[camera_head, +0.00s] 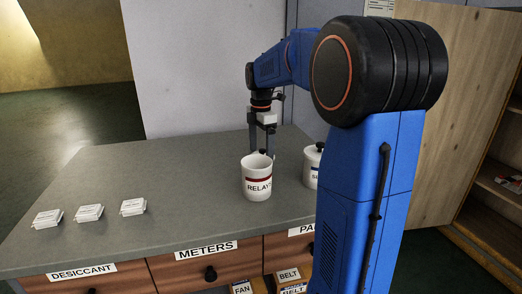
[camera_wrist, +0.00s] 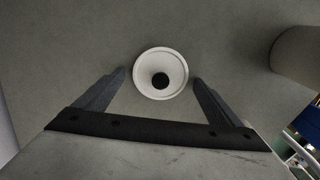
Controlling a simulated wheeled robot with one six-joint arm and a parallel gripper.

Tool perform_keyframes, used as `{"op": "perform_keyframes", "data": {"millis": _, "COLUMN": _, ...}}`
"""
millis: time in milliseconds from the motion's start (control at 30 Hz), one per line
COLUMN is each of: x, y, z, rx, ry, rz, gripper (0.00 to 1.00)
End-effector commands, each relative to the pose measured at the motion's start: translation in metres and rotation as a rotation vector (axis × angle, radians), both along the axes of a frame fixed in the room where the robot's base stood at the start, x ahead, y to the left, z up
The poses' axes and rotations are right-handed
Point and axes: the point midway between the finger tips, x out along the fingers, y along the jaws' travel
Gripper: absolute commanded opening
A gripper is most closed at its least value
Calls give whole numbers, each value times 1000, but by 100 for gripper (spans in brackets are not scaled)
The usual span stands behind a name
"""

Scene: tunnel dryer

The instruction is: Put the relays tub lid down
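The white relays tub (camera_head: 257,184), with a dark red band and its label, stands upright and open on the grey counter. Behind its rim shows a black knob (camera_head: 262,151). In the wrist view the round white lid (camera_wrist: 145,87) with its black knob lies between my fingertips, seen from above. My gripper (camera_head: 262,146) points down just behind the tub. Its fingers are apart in the wrist view (camera_wrist: 159,77), with clear gaps to the knob on both sides. In the head view the tub hides most of the lid.
A second white tub (camera_head: 311,168) with a black-knobbed lid stands to the right, partly hidden by my arm. Several small white packs (camera_head: 90,212) lie on the left. The counter (camera_head: 190,170) between is clear. Labelled drawers (camera_head: 207,268) line the front; a wooden cabinet (camera_head: 450,110) stands right.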

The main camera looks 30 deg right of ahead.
Motion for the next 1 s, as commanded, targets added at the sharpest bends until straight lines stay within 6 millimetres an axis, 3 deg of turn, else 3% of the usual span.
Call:
{"op": "perform_keyframes", "data": {"millis": 167, "x": 0, "y": 0, "z": 1, "rx": 0, "ry": -1, "rz": 0, "gripper": 89}}
{"op": "perform_keyframes", "data": {"millis": 333, "x": 0, "y": 0, "z": 15, "rx": 0, "ry": -1, "rz": 0, "gripper": 89}}
{"op": "perform_keyframes", "data": {"millis": 733, "x": 1, "y": 0, "z": 89, "rx": -1, "ry": -3, "rz": 0, "gripper": 89}}
{"op": "perform_keyframes", "data": {"millis": 1000, "x": 0, "y": 0, "z": 119, "rx": 0, "ry": -1, "rz": 0, "gripper": 89}}
